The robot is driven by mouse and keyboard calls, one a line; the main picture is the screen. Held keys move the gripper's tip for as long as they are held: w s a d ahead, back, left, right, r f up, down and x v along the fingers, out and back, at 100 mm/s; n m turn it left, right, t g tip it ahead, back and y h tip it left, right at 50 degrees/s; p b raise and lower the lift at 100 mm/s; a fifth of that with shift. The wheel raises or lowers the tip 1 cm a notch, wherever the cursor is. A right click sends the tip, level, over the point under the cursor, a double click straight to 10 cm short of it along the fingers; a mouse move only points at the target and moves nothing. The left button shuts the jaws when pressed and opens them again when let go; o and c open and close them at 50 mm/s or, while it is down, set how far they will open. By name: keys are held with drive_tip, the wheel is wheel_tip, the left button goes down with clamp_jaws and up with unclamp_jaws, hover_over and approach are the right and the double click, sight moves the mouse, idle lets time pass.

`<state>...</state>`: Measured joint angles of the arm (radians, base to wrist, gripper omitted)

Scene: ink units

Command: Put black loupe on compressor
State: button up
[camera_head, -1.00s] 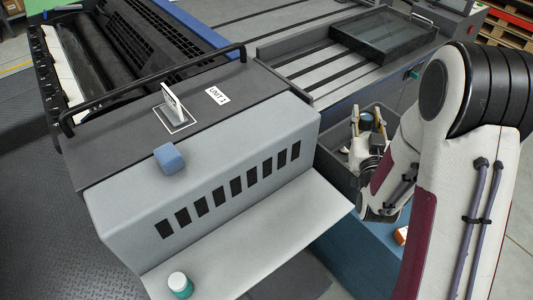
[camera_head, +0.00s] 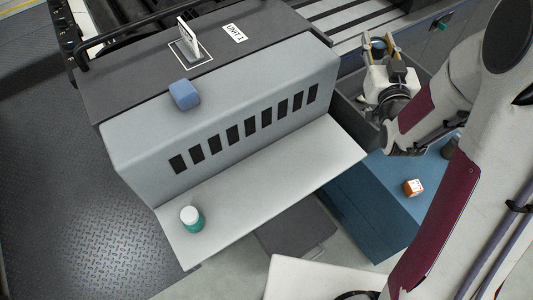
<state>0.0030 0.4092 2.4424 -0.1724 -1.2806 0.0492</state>
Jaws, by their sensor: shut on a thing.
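My gripper (camera_head: 381,48) is at the upper right, with its fingers pointing away from the camera over the dark grey bin. It is shut on a small dark round thing (camera_head: 379,47), which looks like the black loupe; the fingers partly hide it. The blue box-shaped body (camera_head: 375,205) below the bin, at lower right, appears to be the compressor. Its right part is hidden behind my arm. The gripper and the held thing are beyond it in the picture, apart from its top.
On the blue top are a small orange-and-white box (camera_head: 413,187) and a dark object (camera_head: 450,147) beside my arm. A grey bin (camera_head: 347,88) lies under the gripper. The grey press unit (camera_head: 215,130) carries a blue block (camera_head: 184,95); a green, white-capped jar (camera_head: 191,219) stands on its shelf (camera_head: 270,185).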

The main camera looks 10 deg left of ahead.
drive_tip(key=s+a+n+g+y, duration=0.25)
drive_tip(key=a+n+y, duration=0.2)
drive_tip(key=a, duration=0.35)
drive_tip(key=n+g+y, duration=1)
drive_tip(key=g+y, duration=0.1)
drive_tip(key=g, duration=0.3)
hover_over(267, 182)
wheel_tip(267, 182, down, 16)
drive_tip(key=shift+t+h, duration=0.25)
drive_tip(key=shift+f, duration=2.8)
drive_tip(key=shift+f, duration=0.15)
drive_tip(key=shift+f, duration=1.95)
drive_tip(key=shift+f, duration=0.1)
